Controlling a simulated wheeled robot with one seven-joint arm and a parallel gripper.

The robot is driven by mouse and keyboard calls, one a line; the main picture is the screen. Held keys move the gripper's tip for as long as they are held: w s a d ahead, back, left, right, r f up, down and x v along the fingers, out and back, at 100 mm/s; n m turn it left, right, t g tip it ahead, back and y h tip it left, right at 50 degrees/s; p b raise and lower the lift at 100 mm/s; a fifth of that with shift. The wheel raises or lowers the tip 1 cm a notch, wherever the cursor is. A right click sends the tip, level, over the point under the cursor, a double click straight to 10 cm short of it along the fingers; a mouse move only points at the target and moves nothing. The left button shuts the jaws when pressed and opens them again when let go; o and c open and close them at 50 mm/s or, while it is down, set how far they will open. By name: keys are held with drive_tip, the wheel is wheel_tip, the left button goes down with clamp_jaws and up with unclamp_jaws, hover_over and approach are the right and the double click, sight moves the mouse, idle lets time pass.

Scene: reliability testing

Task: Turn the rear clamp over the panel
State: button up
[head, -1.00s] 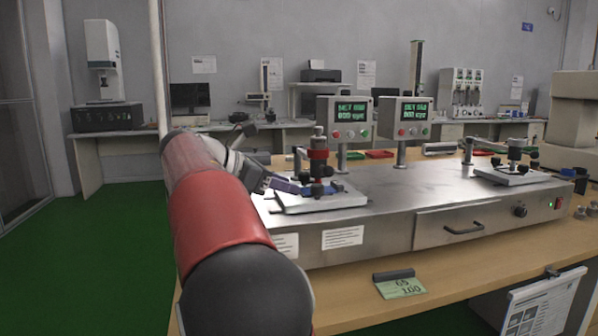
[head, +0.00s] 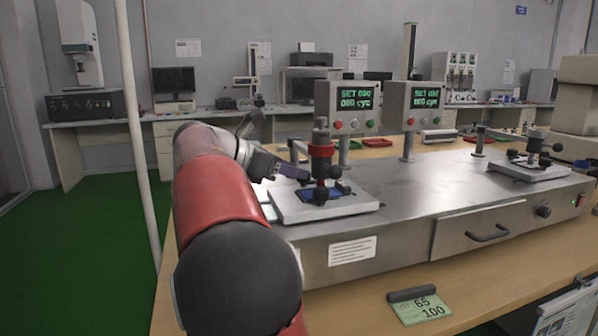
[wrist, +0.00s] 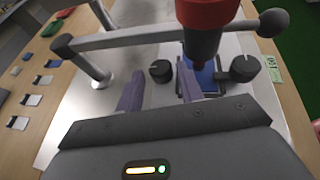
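The panel, a small blue plate (head: 307,194), lies on the left white fixture plate (head: 362,204); it also shows in the wrist view (wrist: 206,76). A red-and-dark plunger (head: 320,150) stands over it and hides part. The rear clamp has a black knob (wrist: 160,71) beside the panel's left edge in the wrist view; its bar is not clear. The front clamp's black knob (wrist: 245,68) is on the opposite side, its bar reaching the panel. My gripper (wrist: 158,69) is open, its purple fingers appearing on either side of the rear knob; contact is unclear. In the head view my gripper (head: 302,175) is left of the plunger.
A grey lever arm (wrist: 130,39) with a ball end crosses close above my fingers. A metal post (wrist: 96,70) stands left in the wrist view. Two display boxes (head: 347,108) (head: 422,106) stand behind. A second fixture (head: 530,168) is at the right.

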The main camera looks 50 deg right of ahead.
drive_tip(key=shift+x, duration=1.35)
drive_tip(key=c, duration=0.7)
drive_tip(key=shift+w+m+g, duration=0.1)
drive_tip(key=shift+m+g, duration=0.2)
drive_tip(key=m+g+y, duration=0.2)
drive_tip(key=m+g, duration=0.1)
drive_tip(key=shift+w+d, duration=0.1)
drive_tip(key=shift+w, duration=0.1)
drive_tip(key=shift+m+g+y, duration=1.4)
drive_tip(key=shift+m+g, duration=0.1)
drive_tip(key=shift+m, duration=0.2)
